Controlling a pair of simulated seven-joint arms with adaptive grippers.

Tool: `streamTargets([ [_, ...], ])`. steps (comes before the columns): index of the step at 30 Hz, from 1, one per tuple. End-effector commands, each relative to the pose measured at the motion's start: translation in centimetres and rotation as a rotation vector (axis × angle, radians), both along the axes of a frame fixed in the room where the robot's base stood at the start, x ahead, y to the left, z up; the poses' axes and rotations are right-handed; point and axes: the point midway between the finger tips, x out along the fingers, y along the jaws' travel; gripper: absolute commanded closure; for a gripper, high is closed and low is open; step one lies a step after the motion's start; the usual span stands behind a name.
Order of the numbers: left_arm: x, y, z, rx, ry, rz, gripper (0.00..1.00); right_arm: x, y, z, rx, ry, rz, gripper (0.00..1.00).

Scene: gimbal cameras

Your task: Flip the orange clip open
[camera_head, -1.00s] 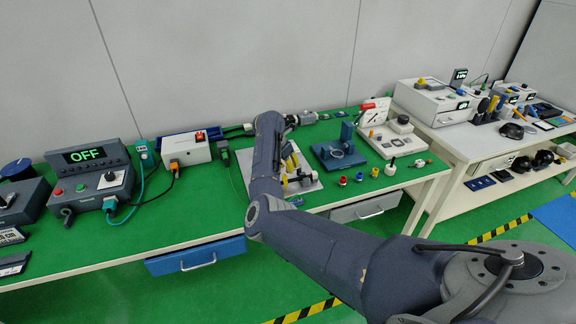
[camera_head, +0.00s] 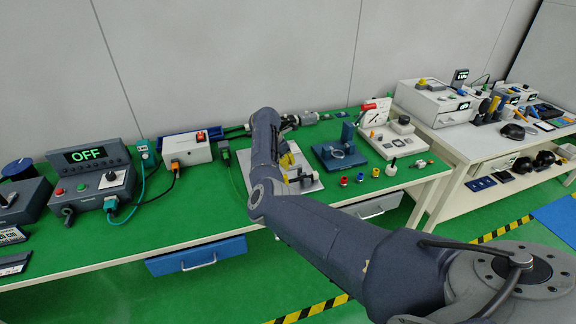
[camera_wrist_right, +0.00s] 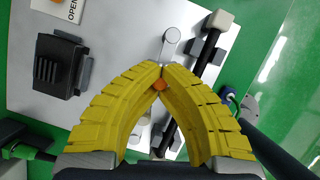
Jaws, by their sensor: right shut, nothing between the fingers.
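My right gripper (camera_wrist_right: 161,68) is shut, its two yellow fingers meeting at the tips over a pale plate (camera_wrist_right: 120,97). A small orange part (camera_wrist_right: 160,86), likely the orange clip, shows in the gap just behind the fingertips. The fingers partly cover it, so I cannot tell whether they touch it or whether it is open. A dark rod (camera_wrist_right: 205,55) with a pale end runs beside and under the fingers. In the head view the plate (camera_head: 312,185) lies on the green bench, mostly behind my right arm. My left gripper is not in view.
A black block (camera_wrist_right: 60,67) and an "OPEN" label (camera_wrist_right: 70,10) are on the plate. A blue fixture (camera_head: 338,154) and small coloured pieces stand right of it. A white box (camera_head: 187,150) with cables and an "OFF" panel (camera_head: 92,180) stand left.

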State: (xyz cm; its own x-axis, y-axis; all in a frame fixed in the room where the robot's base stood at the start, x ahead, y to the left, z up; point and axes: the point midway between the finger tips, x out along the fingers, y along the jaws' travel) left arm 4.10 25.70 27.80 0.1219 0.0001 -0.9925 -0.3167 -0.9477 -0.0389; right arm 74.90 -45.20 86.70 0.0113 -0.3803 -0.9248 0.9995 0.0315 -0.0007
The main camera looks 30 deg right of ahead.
Motion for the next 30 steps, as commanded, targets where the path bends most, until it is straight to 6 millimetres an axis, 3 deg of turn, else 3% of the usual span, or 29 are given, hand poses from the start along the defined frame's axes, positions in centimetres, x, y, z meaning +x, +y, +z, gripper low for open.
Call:
streamTargets([
  [17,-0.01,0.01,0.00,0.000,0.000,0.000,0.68,0.38,-0.52,0.27,-0.009,-0.004,-0.082,1.00],
  [26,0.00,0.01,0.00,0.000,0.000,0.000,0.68,0.37,-0.33,0.15,-0.005,-0.001,-0.079,0.65],
  [30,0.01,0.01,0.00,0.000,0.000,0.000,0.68,0.37,-0.26,0.11,-0.004,-0.001,-0.079,0.62],
])
